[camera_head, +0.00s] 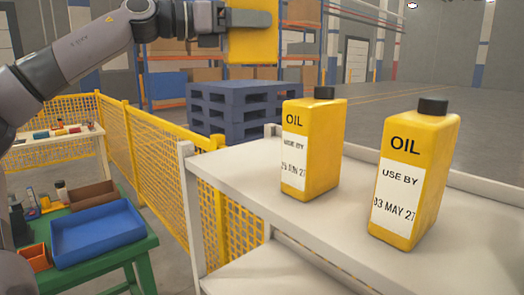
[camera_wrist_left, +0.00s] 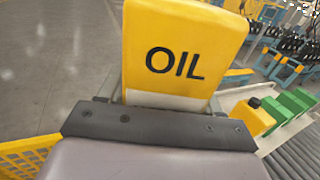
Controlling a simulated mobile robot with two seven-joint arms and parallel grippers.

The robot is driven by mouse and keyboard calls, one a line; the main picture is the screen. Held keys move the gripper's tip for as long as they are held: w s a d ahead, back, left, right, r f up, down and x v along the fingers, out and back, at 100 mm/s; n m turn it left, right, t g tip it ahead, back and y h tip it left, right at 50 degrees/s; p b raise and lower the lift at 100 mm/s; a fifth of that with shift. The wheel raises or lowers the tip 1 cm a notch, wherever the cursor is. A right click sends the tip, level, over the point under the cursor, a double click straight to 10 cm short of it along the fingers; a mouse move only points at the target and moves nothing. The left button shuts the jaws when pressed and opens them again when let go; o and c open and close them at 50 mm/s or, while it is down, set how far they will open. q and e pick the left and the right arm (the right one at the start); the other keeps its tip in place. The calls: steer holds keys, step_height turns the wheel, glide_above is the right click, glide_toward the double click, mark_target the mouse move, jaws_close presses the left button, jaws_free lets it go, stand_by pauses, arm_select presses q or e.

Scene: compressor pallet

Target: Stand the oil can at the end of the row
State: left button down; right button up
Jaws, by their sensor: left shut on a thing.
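My left gripper (camera_head: 262,19) is shut on a yellow oil can (camera_head: 253,50) and holds it up at the top of the head view, above and behind the near-left end of the white shelf (camera_head: 232,172). Its top is cut off there. In the left wrist view the held oil can (camera_wrist_left: 180,60) shows the word OIL; its lower label is mostly hidden by the gripper. Two oil cans with black caps stand upright and apart on the shelf: one labelled 25 JUN 27 (camera_head: 322,150), and one labelled 03 MAY 27 (camera_head: 428,165) to its right. My right gripper is not in view.
A yellow mesh fence (camera_head: 160,150) runs behind and left of the shelf. Blue pallets (camera_head: 236,108) are stacked beyond. A green table with a blue tray (camera_head: 100,233) stands at lower left. The shelf top is bare left of the 25 JUN can.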

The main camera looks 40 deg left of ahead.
arm_select(q)
step_height(320, 180, down, 8)
steer(key=shift+s+r+b, duration=0.15)
steer(key=shift+b, duration=0.25)
step_height(320, 180, down, 12)
steer(key=b, duration=0.9)
steer(key=shift+c, duration=0.9)
jaws_free()
steer(key=shift+f, duration=0.2)
